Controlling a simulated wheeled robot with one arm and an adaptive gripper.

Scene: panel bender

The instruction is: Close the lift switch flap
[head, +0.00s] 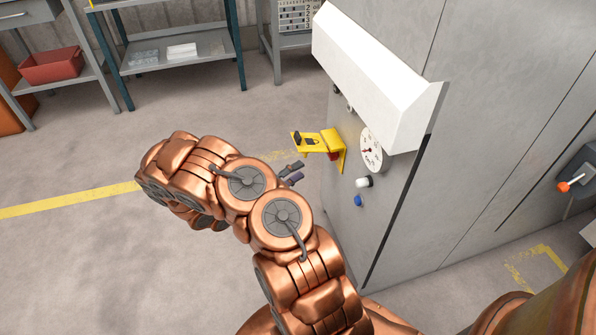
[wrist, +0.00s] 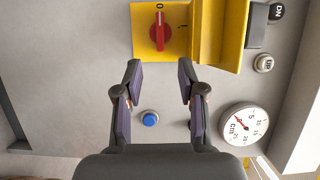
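The lift switch flap (head: 312,142) is yellow and stands open, jutting out from the grey cabinet front in the head view. In the wrist view the flap (wrist: 217,35) stands out beside the yellow switch plate (wrist: 143,45). The red rotary lift switch (wrist: 160,32) is exposed on that plate; its red edge (head: 334,156) shows under the flap in the head view. My gripper (wrist: 160,78) is open and empty, facing the panel just short of the plate in the wrist image. In the head view my gripper (head: 292,174) is below and left of the flap, apart from it.
A round dial gauge (wrist: 243,123), a blue button (wrist: 150,118) and DN (wrist: 276,11) and UP (wrist: 263,62) buttons are close by on the panel. A white hood (head: 375,75) overhangs the panel. Open floor (head: 90,250) lies left of my arm.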

